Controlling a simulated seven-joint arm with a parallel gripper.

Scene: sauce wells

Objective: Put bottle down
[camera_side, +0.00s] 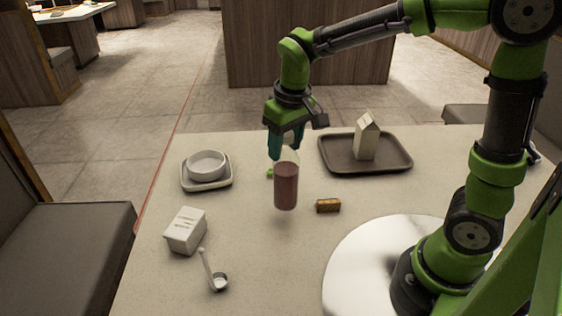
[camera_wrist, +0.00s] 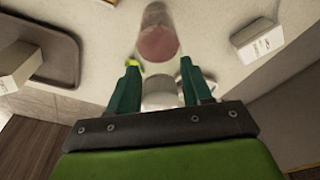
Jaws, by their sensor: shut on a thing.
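A clear bottle with reddish-brown sauce (camera_side: 286,187) hangs upright over the middle of the table. A soft shadow below its base suggests a small gap above the tabletop. My gripper (camera_side: 287,152) points down and is shut on the bottle's upper part. In the wrist view, the bottle (camera_wrist: 158,43) shows at the fingertips of my gripper (camera_wrist: 158,68). The bottle's top is partly hidden by the fingers in the side view.
A white bowl (camera_side: 207,162) on a square dish (camera_side: 222,187) stands left. A white box (camera_side: 185,231) and measuring spoon (camera_side: 218,282) are front left. A brown block (camera_side: 328,206) lies right of the bottle. A dark tray (camera_side: 337,166) holds a carton (camera_side: 367,140). A small green item (camera_side: 270,173) lies behind.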

